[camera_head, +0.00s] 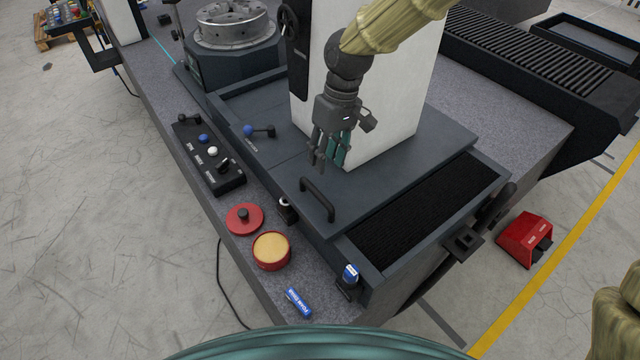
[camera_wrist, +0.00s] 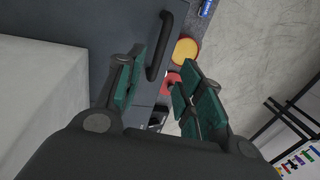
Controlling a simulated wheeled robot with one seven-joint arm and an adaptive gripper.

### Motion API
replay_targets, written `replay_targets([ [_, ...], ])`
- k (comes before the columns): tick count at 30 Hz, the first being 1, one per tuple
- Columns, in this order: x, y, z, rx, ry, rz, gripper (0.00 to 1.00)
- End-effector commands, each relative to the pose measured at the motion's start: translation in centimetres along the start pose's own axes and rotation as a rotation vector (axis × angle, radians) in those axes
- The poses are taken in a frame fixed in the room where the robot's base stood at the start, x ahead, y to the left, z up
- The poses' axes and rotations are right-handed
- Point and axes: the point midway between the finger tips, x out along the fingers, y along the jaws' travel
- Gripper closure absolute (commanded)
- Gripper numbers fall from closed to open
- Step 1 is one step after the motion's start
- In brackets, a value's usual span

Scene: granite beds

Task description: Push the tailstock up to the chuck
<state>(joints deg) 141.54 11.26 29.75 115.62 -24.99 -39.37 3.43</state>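The tailstock (camera_head: 395,90) is a tall white block on a dark sliding plate. A black bar handle (camera_head: 318,200) stands on the plate's near edge; it also shows in the wrist view (camera_wrist: 157,48). The chuck (camera_head: 232,24) is a round metal disc on a dark housing at the upper left, with a gap of dark bed between it and the tailstock. My gripper (camera_head: 328,162) hangs in front of the white block, above and behind the handle. In the wrist view my gripper's (camera_wrist: 158,88) green-padded fingers are spread with nothing between them.
A lever with a blue knob (camera_head: 249,131) sits on the plate left of the block. A black control box (camera_head: 208,158), red lid (camera_head: 244,219), red tin (camera_head: 271,251) and blue tube (camera_head: 298,302) lie along the granite's near edge. A ribbed black cover (camera_head: 425,215) lies right of the plate.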

Motion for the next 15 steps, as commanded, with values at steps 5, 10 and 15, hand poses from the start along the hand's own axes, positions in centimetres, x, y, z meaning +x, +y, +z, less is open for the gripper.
replay_targets([
  [5, 2.5, -0.1, -0.1, -0.002, -0.005, -0.003, 0.63],
  [10, 5.1, -0.1, 0.0, -0.001, -0.005, -0.003, 0.63],
  [15, 7.5, -0.1, 0.0, -0.001, -0.004, -0.003, 0.63],
])
